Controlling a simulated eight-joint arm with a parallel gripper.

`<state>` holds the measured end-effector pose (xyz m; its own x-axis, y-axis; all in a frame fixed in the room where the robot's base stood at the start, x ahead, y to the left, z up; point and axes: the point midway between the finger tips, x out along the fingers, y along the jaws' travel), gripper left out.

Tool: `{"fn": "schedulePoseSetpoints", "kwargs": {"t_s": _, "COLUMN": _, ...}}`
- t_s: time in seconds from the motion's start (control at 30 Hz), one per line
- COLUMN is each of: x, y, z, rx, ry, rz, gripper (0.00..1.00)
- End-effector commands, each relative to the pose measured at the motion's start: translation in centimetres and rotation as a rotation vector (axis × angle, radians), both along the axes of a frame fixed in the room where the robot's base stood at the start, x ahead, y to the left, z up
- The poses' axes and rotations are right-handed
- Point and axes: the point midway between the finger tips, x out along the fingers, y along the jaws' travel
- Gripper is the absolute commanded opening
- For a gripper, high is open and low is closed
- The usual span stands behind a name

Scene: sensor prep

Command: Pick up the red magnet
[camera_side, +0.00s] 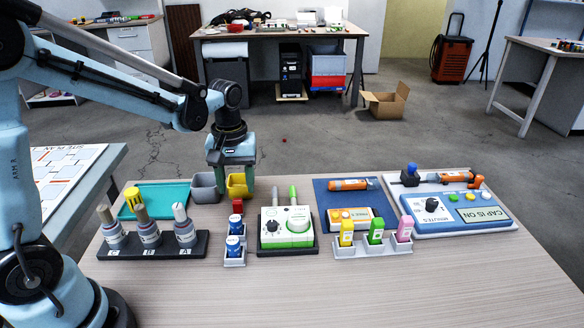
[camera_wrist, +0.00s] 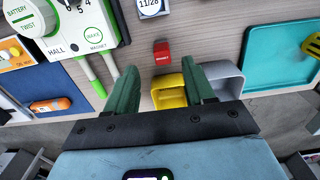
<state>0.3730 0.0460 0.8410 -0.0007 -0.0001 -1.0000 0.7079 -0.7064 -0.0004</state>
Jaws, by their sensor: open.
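The red magnet (camera_side: 237,206) is a small red block on the table, just behind the blue-capped bottles in the side view. In the wrist view the magnet (camera_wrist: 162,53) shows a white label and lies beyond the fingertips, centred between them. My gripper (camera_side: 237,190) hangs fingers-down over the table, near the yellow bin and behind the magnet. In the wrist view my gripper (camera_wrist: 160,72) has its two green fingers wide apart with nothing held between them. The exact height of the fingertips above the table is hard to tell.
The yellow bin (camera_side: 237,188) and grey bin (camera_side: 204,188) stand close to my fingers. The white-green tester (camera_side: 287,228) is right of the magnet, the blue-capped bottles (camera_side: 234,246) in front. A bottle rack (camera_side: 150,246) and teal tray (camera_side: 163,194) are left. The front table is clear.

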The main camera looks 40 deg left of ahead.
Motion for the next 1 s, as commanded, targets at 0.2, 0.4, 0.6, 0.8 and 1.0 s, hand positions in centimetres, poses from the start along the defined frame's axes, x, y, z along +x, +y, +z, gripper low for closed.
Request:
{"fn": "schedulePoseSetpoints", "kwargs": {"t_s": 0.2, "x": 0.0, "y": 0.0, "z": -1.2, "rx": 0.001, "ry": -0.001, "rz": -0.001, "gripper": 0.53}}
{"fn": "schedulePoseSetpoints", "kwargs": {"t_s": 0.4, "x": -0.2, "y": 0.1, "z": -3.2, "rx": 0.000, "ry": 0.000, "rz": -0.001, "gripper": 0.53}}
{"fn": "schedulePoseSetpoints", "kwargs": {"t_s": 0.6, "x": -0.2, "y": 0.2, "z": -5.6, "rx": 0.000, "ry": -0.001, "rz": -0.001, "gripper": 0.53}}
{"fn": "schedulePoseSetpoints", "kwargs": {"t_s": 0.8, "x": -0.3, "y": 0.2, "z": -6.4, "rx": 0.000, "ry": -0.001, "rz": -0.001, "gripper": 0.53}}
{"fn": "schedulePoseSetpoints", "kwargs": {"t_s": 1.0, "x": -0.3, "y": 0.2, "z": -6.4, "rx": 0.000, "ry": -0.001, "rz": -0.001, "gripper": 0.50}}
